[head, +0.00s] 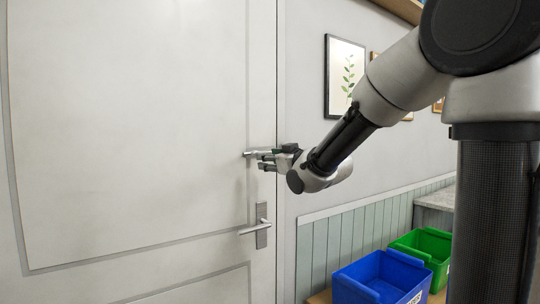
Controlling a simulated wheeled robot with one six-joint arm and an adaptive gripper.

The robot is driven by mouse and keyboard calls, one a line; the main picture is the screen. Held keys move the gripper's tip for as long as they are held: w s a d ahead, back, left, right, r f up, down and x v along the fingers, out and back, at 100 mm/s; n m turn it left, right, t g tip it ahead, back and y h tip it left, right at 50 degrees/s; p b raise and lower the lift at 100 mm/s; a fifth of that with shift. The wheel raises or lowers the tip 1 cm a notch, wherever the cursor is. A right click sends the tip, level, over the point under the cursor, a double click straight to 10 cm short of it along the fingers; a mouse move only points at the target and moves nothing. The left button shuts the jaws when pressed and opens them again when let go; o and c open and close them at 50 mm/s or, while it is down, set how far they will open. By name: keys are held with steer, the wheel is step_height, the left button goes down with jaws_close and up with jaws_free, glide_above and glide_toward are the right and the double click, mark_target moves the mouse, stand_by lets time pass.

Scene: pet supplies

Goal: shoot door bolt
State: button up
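A white panelled door (130,120) fills the left of the head view and looks closed in its frame. A small silver bolt (252,154) sits on the door near its right edge, above the lever handle (262,227). My gripper (264,161) is at the bolt, reaching in from the right. Its fingers overlap the bolt's right part in the picture, so that part is hidden. I cannot tell whether the fingers touch the bolt or how far apart they are.
A blue bin (352,290) and a green bin (431,236) stand at the lower right beside the wall. A framed plant picture (328,80) hangs on the wall behind my arm. The space in front of the door is clear.

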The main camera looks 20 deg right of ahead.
steer(key=x, duration=0.5)
steer(key=r+x, duration=0.1)
steer(key=x, duration=0.1)
steer(key=shift+w+a, duration=0.25)
steer(key=shift+w, duration=0.05)
jaws_close()
